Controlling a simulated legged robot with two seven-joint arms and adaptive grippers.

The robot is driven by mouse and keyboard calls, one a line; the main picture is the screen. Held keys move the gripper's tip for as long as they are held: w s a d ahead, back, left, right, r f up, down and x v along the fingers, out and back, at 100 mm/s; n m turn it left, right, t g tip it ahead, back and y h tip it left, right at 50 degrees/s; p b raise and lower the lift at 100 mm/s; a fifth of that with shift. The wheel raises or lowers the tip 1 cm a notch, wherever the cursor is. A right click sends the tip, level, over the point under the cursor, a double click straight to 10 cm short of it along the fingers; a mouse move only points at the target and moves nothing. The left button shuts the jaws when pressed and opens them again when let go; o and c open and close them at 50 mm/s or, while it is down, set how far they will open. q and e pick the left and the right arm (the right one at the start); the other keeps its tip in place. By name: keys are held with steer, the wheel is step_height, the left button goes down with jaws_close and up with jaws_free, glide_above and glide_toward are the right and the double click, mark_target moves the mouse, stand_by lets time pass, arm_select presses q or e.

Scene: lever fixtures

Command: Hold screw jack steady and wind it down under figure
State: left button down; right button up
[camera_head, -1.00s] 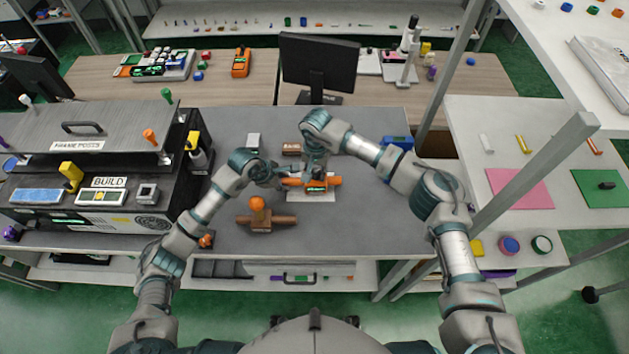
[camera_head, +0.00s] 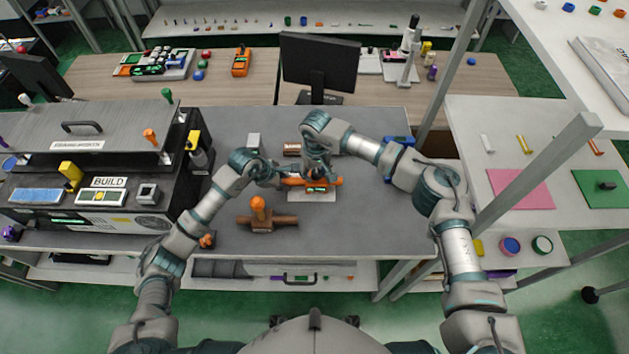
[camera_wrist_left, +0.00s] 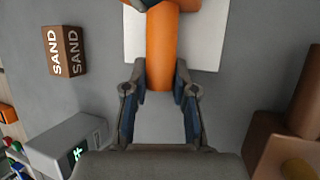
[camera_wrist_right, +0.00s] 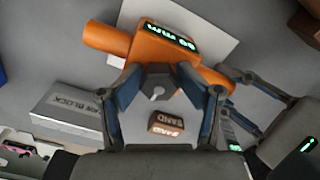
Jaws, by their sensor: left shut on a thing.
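The screw jack (camera_head: 330,182) is an orange body with side bars and a lit green display, on a white plate (camera_head: 312,196) in mid-table. In the right wrist view its display (camera_wrist_right: 172,37) appears upside down with "mm"; I cannot read the figure surely. My left gripper (camera_wrist_left: 160,82) is shut on the orange bar (camera_wrist_left: 162,45) at the jack's left side. My right gripper (camera_wrist_right: 160,75) is above the jack, its spread fingers either side of a dark hexagonal head (camera_wrist_right: 158,88) with a pale mark. Its fingers look open around the head. In the head view that arm hides the jack's top.
A brown crossbar piece with an orange ball (camera_head: 258,203) stands in front of the jack. A SAND block (camera_wrist_left: 63,50) and a grey block (camera_wrist_right: 72,108) lie behind it. A black machine (camera_head: 90,180) stands left.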

steer(key=shift+r, duration=0.15)
steer(key=shift+r, duration=0.6)
arm_select(q)
steer(key=shift+f, duration=0.1)
arm_select(e)
steer(key=shift+r, duration=1.95)
step_height(320, 180, up, 12)
steer(key=shift+w, duration=0.1)
arm_select(q)
steer(key=c, duration=0.9)
jaws_free()
steer(key=shift+o, duration=0.2)
arm_select(e)
steer(key=shift+f, duration=0.1)
